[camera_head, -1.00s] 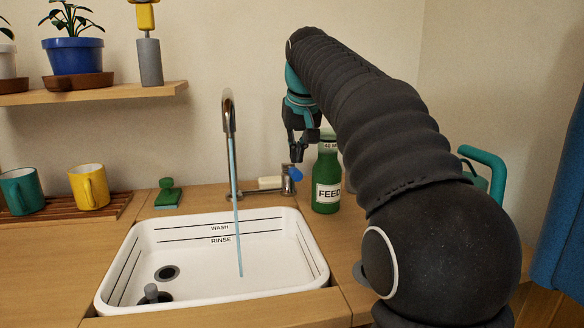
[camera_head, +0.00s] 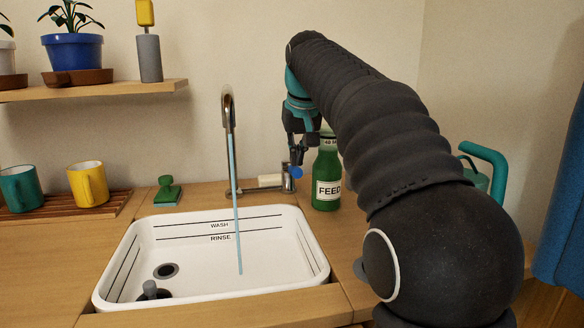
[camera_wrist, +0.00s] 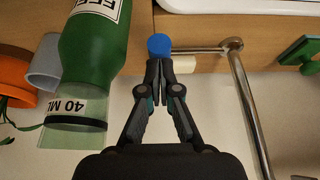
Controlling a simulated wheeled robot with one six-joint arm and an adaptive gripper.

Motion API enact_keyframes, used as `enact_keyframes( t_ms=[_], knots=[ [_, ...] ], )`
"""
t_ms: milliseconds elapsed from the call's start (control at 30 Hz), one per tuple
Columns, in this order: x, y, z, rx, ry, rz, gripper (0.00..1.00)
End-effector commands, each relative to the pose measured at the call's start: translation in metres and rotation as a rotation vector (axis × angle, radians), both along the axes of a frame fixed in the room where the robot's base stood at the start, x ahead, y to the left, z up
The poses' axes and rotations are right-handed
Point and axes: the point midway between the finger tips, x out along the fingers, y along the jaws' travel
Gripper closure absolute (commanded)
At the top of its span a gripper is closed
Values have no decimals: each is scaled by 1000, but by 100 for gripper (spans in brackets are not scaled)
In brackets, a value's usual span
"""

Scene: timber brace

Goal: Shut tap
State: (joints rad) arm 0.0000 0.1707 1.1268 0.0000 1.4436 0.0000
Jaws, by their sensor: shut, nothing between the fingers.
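The tap has a tall curved metal spout (camera_head: 229,115), and a thin blue stream of water (camera_head: 237,215) runs from it into the sink. Its blue-ended handle (camera_head: 296,172) stands on a metal base to the right of the spout. In the wrist view the blue knob (camera_wrist: 160,44) is just beyond my fingertips. My gripper (camera_head: 298,161) is shut and empty, pointing down right at the handle. The fingertips (camera_wrist: 158,64) look very close to the knob; I cannot tell whether they touch it.
A green FEED bottle (camera_head: 327,178) stands close to the right of the handle and beside my gripper in the wrist view (camera_wrist: 92,45). The white sink (camera_head: 285,262) lies in front. A green brush-like item (camera_head: 167,192) and mugs (camera_head: 87,182) stand left. A teal watering can (camera_head: 485,160) is right.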

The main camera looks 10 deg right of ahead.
Motion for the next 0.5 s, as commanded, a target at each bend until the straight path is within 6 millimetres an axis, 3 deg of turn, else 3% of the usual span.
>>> enact_keyframes(
  t_ms=[367,500],
  knots=[
    [0,0,-18,0,1,0,100],
    [0,0,-14,0,1,0,100]
  ],
)
